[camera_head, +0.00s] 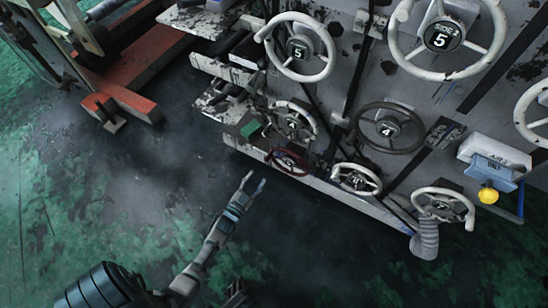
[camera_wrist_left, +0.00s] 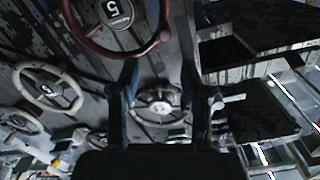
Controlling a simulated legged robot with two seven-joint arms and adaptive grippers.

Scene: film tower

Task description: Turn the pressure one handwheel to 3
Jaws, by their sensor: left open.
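Several handwheels sit on a grey panel (camera_head: 340,90) in the head view. A small dark red handwheel (camera_head: 289,163) is low at the panel's left corner, its hub reading 5. It also shows at the top of the left wrist view (camera_wrist_left: 116,12), reading 5. I cannot read which wheel is pressure one. My left gripper (camera_head: 255,184) is open and empty, left of and below the red wheel, apart from it. In the left wrist view its two fingers (camera_wrist_left: 160,98) stand spread, with a pale-hubbed wheel (camera_wrist_left: 160,108) seen beyond them.
Above the red wheel is a pale wheel reading 4 (camera_head: 293,124); right of it is a dark wheel reading 4 (camera_head: 387,128). Larger white wheels (camera_head: 298,47) reading 5 are higher. A yellow knob (camera_head: 488,196) is at right. Open green-grey floor (camera_head: 130,200) lies left.

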